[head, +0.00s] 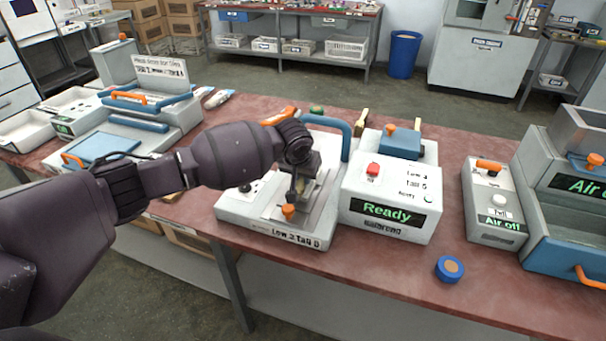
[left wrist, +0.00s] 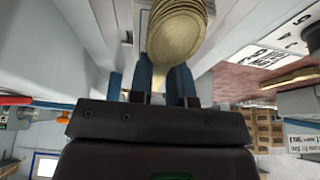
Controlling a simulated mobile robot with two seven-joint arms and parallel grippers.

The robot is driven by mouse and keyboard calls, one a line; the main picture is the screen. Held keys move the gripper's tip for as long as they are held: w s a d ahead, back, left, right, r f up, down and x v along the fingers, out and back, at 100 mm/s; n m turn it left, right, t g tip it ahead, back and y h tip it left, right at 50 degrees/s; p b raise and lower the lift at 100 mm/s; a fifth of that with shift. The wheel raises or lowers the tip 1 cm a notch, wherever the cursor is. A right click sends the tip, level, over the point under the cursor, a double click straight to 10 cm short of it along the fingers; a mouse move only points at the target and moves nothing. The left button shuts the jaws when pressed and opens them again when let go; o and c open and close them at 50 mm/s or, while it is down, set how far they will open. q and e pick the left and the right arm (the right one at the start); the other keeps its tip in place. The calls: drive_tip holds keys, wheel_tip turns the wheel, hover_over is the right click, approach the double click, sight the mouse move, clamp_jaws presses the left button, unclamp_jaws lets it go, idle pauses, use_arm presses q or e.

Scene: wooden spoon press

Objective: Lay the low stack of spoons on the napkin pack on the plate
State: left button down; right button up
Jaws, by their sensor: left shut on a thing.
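My right gripper is not in view.
The press has a blue handle (head: 332,127) behind the gripper and an orange knob (head: 288,211) in front. A blue round item (head: 450,268) lies near the table's front edge. A small control box (head: 492,205) stands at the right.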

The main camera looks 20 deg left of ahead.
use_arm(q)
drive_tip(key=c, duration=1.1)
unclamp_jaws()
drive_tip(key=shift+o, duration=0.2)
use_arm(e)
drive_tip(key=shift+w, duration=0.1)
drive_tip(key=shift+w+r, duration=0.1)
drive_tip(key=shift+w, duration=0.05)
use_arm(q)
drive_tip(key=shift+r, duration=0.1)
drive_tip(key=shift+s+r, duration=0.1)
drive_tip(key=shift+r, duration=0.2)
drive_tip(key=p+v, duration=0.2)
drive_tip(key=v, duration=0.9)
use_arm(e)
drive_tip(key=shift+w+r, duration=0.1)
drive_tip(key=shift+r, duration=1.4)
